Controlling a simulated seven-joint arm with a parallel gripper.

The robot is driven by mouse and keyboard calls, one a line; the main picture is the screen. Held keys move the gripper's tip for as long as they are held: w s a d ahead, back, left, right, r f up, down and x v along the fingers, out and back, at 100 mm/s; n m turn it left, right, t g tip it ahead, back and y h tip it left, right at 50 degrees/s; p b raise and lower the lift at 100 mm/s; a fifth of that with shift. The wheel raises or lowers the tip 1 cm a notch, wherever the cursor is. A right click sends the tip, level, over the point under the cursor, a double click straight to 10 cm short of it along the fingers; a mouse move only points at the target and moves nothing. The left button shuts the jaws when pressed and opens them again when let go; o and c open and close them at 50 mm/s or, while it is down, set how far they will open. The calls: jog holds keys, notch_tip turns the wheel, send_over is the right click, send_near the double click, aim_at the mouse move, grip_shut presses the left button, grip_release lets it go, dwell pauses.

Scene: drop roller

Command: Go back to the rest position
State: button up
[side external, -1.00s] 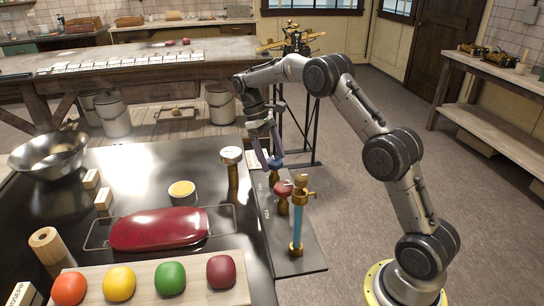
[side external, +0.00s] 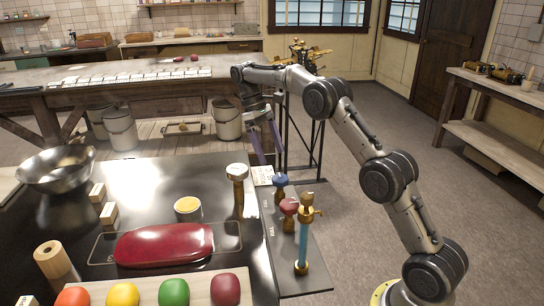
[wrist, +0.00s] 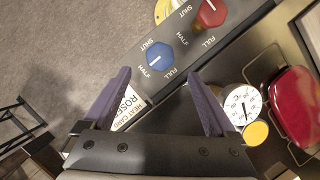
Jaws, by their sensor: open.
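My gripper (side external: 268,150) hangs over the valve panel in the side view, its purple fingers apart and pointing down. The blue knob (side external: 280,181) is just below the fingertips, with a small visible gap. In the wrist view my gripper (wrist: 160,80) is open and empty, and the blue knob (wrist: 159,56) lies ahead between the two fingers. The knob has a short white mark among the words SHUT, HALF and FULL; its exact setting is hard to tell. The red knob (wrist: 211,13) is to its upper right.
A brass valve with a blue tube (side external: 304,240) stands close beside the red knob. A gauge (side external: 237,173) on a post stands left of the fingers. A red roller-like pad (side external: 165,244), tin (side external: 188,206) and metal bowl (side external: 58,170) are on the dark table. Floor right is clear.

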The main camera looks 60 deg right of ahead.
jog(key=s+a+r+t, duration=0.1)
jog(key=s+a+r, duration=0.2)
jog(key=r, duration=0.3)
jog(key=s+a+r+n+t+h, duration=0.1)
jog(key=s+a+r, duration=0.1)
jog(key=s+r, duration=0.25)
jog(key=s+a+r+t, duration=0.2)
jog(key=s+a+r, duration=0.1)
jog(key=r, duration=0.3)
jog(key=s+a+r+t, duration=0.2)
jog(key=s+a, duration=0.3)
jog(key=s, duration=0.5)
jog(key=s+a+f+m+t+y, duration=0.1)
jog(key=s+f+t, duration=0.3)
jog(key=s+f, duration=0.6)
notch_tip(320, 180, down, 4)
jog(key=shift+s+a+r, duration=0.2)
jog(key=shift+a, duration=0.7)
